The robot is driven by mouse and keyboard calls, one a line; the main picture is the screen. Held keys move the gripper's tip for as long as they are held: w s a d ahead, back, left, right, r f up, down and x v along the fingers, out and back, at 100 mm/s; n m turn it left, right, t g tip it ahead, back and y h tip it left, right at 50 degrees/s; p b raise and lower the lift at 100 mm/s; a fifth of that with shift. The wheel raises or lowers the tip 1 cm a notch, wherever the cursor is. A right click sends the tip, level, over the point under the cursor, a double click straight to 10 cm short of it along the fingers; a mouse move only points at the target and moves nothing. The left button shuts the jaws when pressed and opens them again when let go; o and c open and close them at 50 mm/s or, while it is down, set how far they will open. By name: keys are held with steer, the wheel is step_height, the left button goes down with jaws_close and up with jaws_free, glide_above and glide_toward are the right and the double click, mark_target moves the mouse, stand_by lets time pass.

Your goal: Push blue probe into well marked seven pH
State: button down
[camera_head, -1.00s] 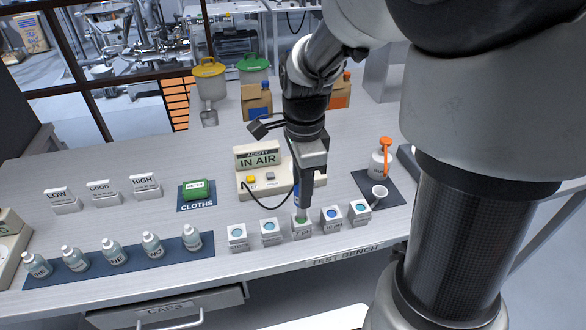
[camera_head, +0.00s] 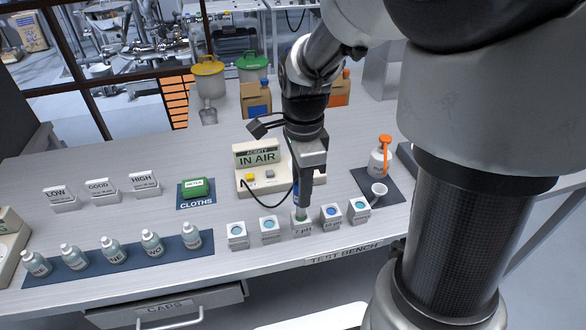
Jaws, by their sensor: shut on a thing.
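My gripper (camera_head: 304,205) points down over the row of small white wells near the bench's front edge. It is shut on the blue probe (camera_head: 297,196), which is upright and mostly hidden by the fingers. The probe's pale lower end is at the mouth of the well marked 7 pH (camera_head: 301,230). How deep the tip sits inside cannot be told. The acidity meter (camera_head: 258,160) behind reads IN AIR, and a black cable (camera_head: 262,203) runs from it to the probe.
Close on the right of the 7 pH well stand the 10 pH well (camera_head: 332,218) and another well (camera_head: 358,211). Two more wells (camera_head: 238,236) stand on the left. Several bottles (camera_head: 115,252) line a blue mat.

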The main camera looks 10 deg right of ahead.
steer(key=shift+f+b, duration=2)
steer(key=shift+f, duration=0.85)
steer(key=c, duration=0.8)
jaws_free()
steer(key=shift+c, duration=0.2)
steer(key=shift+r, duration=0.15)
steer(key=shift+r+p, duration=2.5)
steer(key=shift+r, duration=0.45)
